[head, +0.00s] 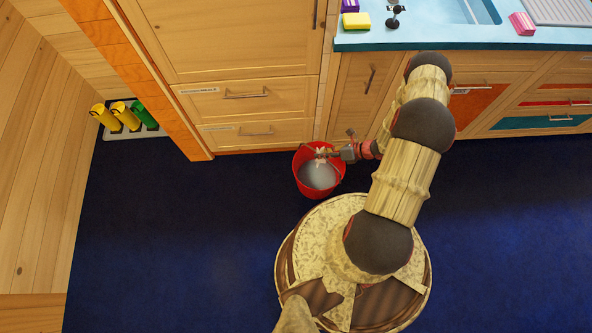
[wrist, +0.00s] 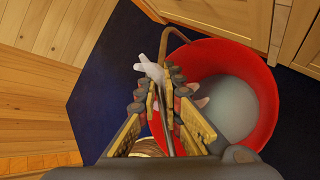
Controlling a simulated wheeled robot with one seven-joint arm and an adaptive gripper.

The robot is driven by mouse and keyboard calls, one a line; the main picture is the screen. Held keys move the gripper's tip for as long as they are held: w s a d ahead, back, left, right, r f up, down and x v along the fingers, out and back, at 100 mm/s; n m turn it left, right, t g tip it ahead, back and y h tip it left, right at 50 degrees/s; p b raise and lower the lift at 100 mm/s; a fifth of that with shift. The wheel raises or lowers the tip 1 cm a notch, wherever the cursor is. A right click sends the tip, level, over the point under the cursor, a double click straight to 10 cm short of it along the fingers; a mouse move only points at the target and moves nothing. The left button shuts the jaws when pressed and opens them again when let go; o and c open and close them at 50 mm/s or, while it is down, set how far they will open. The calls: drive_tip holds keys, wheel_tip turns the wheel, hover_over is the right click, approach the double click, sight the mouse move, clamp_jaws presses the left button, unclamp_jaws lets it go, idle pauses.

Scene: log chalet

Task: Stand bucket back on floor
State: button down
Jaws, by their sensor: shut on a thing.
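The red bucket (head: 301,184) is in the middle of the head view, in front of the wooden cabinets. Its open mouth faces up and its grey inside shows. It looks roughly upright; I cannot tell whether its base touches the floor. In the wrist view, the bucket (wrist: 268,95) fills the right side, and its thin handle (wrist: 164,38) arcs above the fingers. My gripper (head: 324,153) is at the bucket's back rim. In the wrist view, my gripper (wrist: 165,95) is closed around the handle, with a pale piece sticking out beyond the fingertips.
Cabinets with drawers (head: 258,131) stand close behind the bucket. A blue counter (head: 430,37) with a sink is at the upper right. Yellow and green items (head: 123,115) sit on a mat by the left wall. The dark blue floor (head: 170,240) is clear to the left.

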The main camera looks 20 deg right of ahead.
drive_tip(key=s+a+b+x, duration=0.1)
drive_tip(key=b+x, duration=0.3)
drive_tip(key=x, duration=1.2)
drive_tip(key=shift+r+b, duration=0.2)
drive_tip(key=shift+b, duration=0.1)
drive_tip(key=f, duration=0.1)
drive_tip(key=f+b, duration=0.2)
drive_tip(key=f, duration=0.1)
drive_tip(key=shift+w+a, duration=0.25)
drive_tip(key=shift+a, duration=0.05)
drive_tip(key=c, duration=2)
unclamp_jaws()
drive_tip(key=shift+s, duration=0.2)
drive_tip(key=shift+o, duration=0.2)
